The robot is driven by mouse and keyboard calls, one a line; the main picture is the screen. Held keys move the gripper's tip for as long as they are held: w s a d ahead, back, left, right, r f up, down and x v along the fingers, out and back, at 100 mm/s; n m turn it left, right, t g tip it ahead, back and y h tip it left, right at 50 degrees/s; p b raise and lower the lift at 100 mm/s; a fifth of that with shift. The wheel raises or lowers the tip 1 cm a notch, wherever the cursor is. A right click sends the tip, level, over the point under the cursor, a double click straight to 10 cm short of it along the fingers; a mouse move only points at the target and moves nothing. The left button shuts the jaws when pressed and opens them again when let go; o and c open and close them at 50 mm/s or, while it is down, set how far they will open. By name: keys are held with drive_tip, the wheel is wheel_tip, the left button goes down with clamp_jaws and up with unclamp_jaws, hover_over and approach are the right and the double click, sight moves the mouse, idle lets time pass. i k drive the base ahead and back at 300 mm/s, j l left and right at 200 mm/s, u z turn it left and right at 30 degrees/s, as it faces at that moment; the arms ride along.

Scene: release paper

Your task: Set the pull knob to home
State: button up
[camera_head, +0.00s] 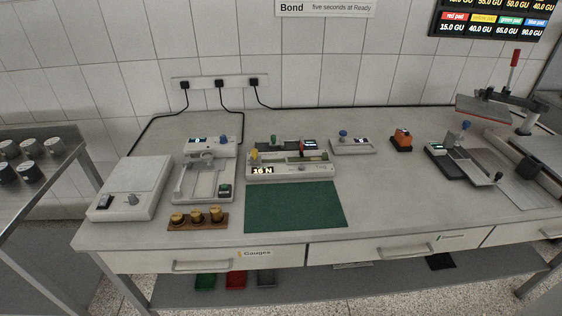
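A pull tester (289,170) stands at the middle of the bench, behind a green mat. I cannot tell which of these is the pull knob, and any home mark is too small to read. My gripper is not in view.
The green mat (293,207) is bare. Brass weights (197,216) on a wooden block, a white device (206,170) and a flat box (133,187) stand left. An orange item (401,138) and a red-handled press (513,70) stand right. The bench front is clear.

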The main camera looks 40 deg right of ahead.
sight(255, 159)
drive_tip(key=i+l, duration=0.1)
drive_tip(key=i, duration=0.85)
